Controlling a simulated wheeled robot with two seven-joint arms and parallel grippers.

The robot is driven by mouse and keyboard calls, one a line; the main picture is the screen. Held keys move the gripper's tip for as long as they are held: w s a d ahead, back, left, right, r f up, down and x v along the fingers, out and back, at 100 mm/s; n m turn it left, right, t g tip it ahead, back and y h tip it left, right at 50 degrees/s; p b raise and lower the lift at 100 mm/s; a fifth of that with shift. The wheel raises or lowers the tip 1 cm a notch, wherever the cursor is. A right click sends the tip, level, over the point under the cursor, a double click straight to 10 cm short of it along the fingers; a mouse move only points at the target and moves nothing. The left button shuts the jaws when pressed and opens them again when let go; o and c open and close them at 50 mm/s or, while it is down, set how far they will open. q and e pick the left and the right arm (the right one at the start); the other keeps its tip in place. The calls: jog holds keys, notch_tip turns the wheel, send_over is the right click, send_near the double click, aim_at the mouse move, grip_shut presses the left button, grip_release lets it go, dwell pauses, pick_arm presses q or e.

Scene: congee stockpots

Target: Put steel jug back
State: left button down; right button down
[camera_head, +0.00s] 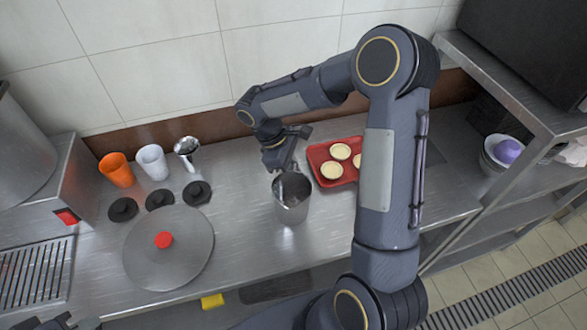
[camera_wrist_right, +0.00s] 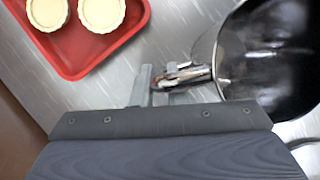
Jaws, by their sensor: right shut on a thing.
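The steel jug (camera_head: 292,205) is upright at the middle of the steel counter, near the red tray. Whether its base touches the counter is not clear. My right gripper (camera_head: 285,166) reaches down at its far side and is shut on the jug's handle. In the right wrist view, the fingers (camera_wrist_right: 160,84) close on the handle (camera_wrist_right: 186,76), and the jug's dark, shiny inside (camera_wrist_right: 265,60) fills the right side. My left gripper (camera_head: 68,323) shows only partly at the bottom left edge, and its jaw state is unclear.
A red tray (camera_head: 323,177) with several pale tarts is right of the jug. Left are a big round lid (camera_head: 185,262) with a red knob, black discs (camera_head: 160,199), an orange cup (camera_head: 116,170), a white cup (camera_head: 153,162) and a small steel cup (camera_head: 187,150). Bare counter surrounds the jug's front.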

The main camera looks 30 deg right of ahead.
jog(key=shift+f, duration=0.2)
jog(key=c, duration=1.4)
grip_release()
jog(key=shift+r, duration=0.1)
jog(key=shift+c, duration=0.2)
